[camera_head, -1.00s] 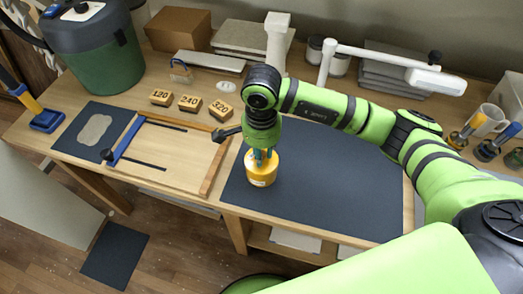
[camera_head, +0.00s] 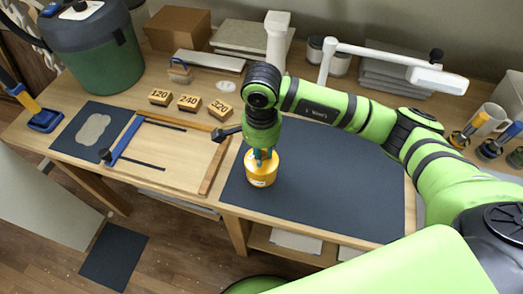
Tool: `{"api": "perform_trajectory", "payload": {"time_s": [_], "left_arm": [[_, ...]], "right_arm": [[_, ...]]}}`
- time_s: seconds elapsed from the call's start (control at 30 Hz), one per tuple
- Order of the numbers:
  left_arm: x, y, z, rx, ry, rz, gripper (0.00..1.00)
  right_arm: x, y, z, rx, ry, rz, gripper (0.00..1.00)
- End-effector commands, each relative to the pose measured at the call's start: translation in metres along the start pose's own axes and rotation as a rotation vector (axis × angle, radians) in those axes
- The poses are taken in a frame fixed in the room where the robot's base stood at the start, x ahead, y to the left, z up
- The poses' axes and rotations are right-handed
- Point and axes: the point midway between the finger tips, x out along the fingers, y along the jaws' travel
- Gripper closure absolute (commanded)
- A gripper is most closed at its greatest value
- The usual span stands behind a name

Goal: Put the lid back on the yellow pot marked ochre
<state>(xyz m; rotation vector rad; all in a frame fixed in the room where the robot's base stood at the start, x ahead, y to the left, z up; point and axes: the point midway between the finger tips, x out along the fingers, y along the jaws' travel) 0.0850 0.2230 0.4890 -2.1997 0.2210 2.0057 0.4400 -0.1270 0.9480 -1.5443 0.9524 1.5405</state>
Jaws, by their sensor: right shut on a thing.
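The yellow pot (camera_head: 262,175) stands upright near the left edge of the dark mat (camera_head: 322,205). A pale label shows on its front. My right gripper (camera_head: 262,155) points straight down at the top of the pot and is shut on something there. I take this to be the lid, but the fingers and wrist hide it, and I cannot tell whether it is seated on the rim. My left gripper is not in view.
Left of the mat is a wooden-edged board (camera_head: 165,150) with a blue bar (camera_head: 125,140). Blocks marked 120, 240 (camera_head: 189,102) and 320 lie behind. A white lamp arm (camera_head: 385,63) reaches across the back. The mat's right part is clear.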

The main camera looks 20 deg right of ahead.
Motion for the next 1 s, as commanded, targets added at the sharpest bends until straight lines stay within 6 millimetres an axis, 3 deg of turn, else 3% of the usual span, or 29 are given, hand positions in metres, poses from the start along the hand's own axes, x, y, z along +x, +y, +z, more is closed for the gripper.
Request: {"api": "perform_trajectory", "payload": {"time_s": [0.9, 0.93, 0.97, 1.0], "left_arm": [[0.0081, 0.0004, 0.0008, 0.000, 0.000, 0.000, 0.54], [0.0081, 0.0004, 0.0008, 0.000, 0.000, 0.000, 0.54], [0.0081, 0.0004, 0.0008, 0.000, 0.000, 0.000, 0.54], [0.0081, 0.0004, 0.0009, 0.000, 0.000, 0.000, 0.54]], "right_arm": [[0.0003, -0.0002, -0.0004, 0.000, 0.000, 0.000, 0.99], [0.0004, -0.0002, -0.0004, 0.000, 0.000, 0.000, 0.63], [0.0003, -0.0002, -0.0003, 0.000, 0.000, 0.000, 0.51], [0.0004, -0.0002, -0.0003, 0.000, 0.000, 0.000, 0.47]]}}
